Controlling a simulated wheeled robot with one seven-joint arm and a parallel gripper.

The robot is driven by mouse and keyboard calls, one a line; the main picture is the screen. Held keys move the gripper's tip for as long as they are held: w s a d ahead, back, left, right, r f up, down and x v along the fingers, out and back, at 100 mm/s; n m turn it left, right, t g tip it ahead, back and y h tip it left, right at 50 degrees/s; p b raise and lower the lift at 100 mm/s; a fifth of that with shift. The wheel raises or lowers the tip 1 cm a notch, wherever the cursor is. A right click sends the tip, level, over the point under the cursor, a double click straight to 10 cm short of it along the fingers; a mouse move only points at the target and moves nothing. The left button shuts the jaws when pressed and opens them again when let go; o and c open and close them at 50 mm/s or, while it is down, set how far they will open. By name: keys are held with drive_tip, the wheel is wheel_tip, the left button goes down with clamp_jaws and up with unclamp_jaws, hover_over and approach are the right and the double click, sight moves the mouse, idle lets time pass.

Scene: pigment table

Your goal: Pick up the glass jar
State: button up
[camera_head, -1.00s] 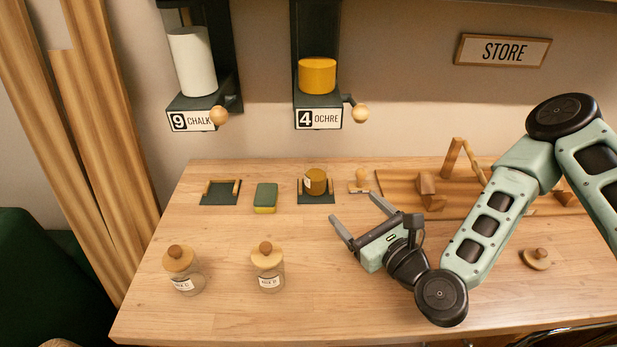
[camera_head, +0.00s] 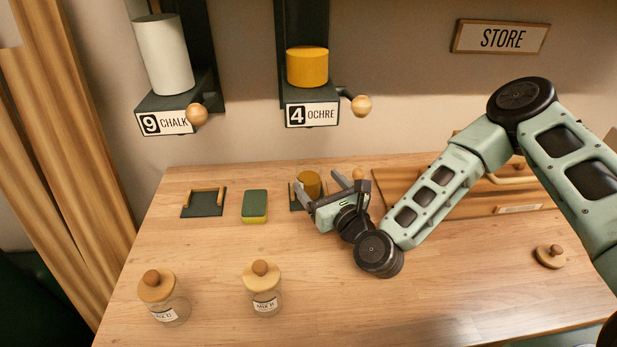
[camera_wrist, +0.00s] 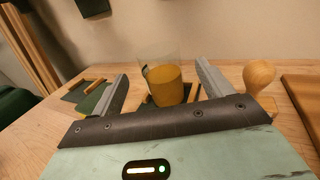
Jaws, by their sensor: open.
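A glass jar (camera_head: 308,184) with ochre powder in it stands at the back of the table on a dark pad (camera_head: 296,205), below the OCHRE dispenser. In the wrist view the jar (camera_wrist: 165,86) shows its clear upper wall above the powder and sits between the fingers, ahead of the palm. My gripper (camera_head: 315,180) is open and points at the jar, with one finger toward each side. It also shows in the wrist view (camera_wrist: 162,72). Whether the fingers touch the glass cannot be told. My gripper hides part of the pad.
A wooden-knobbed tool (camera_wrist: 259,76) stands close right of my gripper. A green sponge (camera_head: 255,206) and a dark pad with wooden rails (camera_head: 204,203) lie left. Two lidded jars (camera_head: 163,297) (camera_head: 263,289) stand at the front left. The front middle is clear.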

sight(303, 166)
drive_tip(key=p+x, duration=0.2)
drive_tip(key=x, duration=0.4)
drive_tip(key=shift+w+a+p, duration=0.1)
drive_tip(key=shift+w+p, duration=0.15)
drive_tip(key=shift+p, duration=0.15)
drive_tip(key=shift+w+a+f, duration=0.15)
drive_tip(key=shift+w+f, duration=0.1)
drive_tip(key=shift+w, duration=0.15)
drive_tip(key=c, duration=1.2)
drive_tip(key=shift+c, duration=0.5)
drive_tip(key=shift+r, duration=0.2)
